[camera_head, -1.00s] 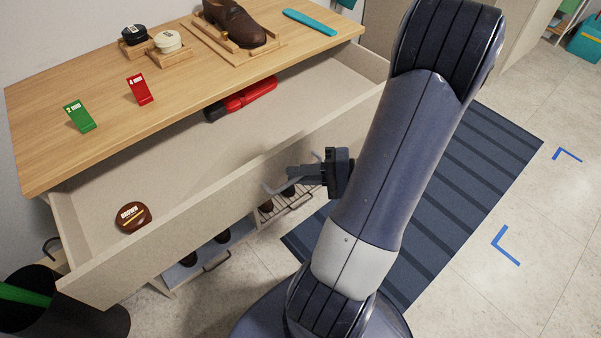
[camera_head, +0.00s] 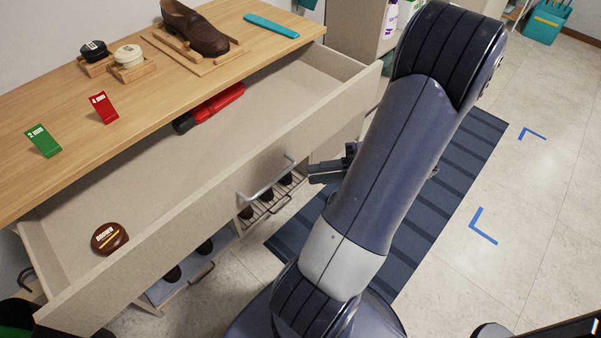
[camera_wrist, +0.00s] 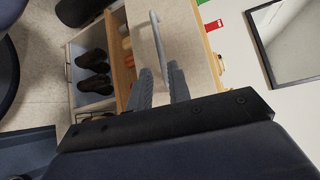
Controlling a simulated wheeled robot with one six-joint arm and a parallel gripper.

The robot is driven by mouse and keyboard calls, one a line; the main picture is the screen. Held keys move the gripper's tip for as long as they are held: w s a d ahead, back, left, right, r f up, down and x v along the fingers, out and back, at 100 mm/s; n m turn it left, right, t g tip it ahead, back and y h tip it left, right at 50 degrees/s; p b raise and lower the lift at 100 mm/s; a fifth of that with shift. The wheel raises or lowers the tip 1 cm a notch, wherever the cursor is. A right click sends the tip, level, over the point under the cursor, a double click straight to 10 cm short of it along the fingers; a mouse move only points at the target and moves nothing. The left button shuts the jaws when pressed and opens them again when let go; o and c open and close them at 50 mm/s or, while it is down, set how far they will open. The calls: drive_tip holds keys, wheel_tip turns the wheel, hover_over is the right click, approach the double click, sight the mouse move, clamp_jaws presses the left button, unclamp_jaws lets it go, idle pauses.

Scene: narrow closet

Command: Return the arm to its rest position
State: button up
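My arm (camera_head: 380,170) stretches up and across the right half of the head view. My gripper (camera_head: 312,172) shows left of the arm, close to the outside of the pulled-out drawer (camera_head: 215,185). In the wrist view, its two fingers (camera_wrist: 160,72) are apart with nothing between the tips. The bar handle (camera_head: 268,180) of the drawer is just left of the fingers and looks clear of them. In the wrist view the handle (camera_wrist: 158,38) lies beyond the fingertips. Part of the gripper is hidden behind the arm.
The drawer holds a brown tin (camera_head: 109,238) and a red-and-black item (camera_head: 210,107). A shoe (camera_head: 195,27) stands on the wooden top. Lower racks (camera_head: 270,200) hold shoes. A striped mat (camera_head: 440,190) and open floor lie to the right.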

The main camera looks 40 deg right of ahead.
sight(275, 178)
drive_tip(key=shift+s+d, duration=0.35)
drive_tip(key=x, duration=1.1)
drive_tip(key=shift+d, duration=0.1)
drive_tip(key=shift+w, duration=0.1)
drive_tip(key=shift+b, duration=0.35)
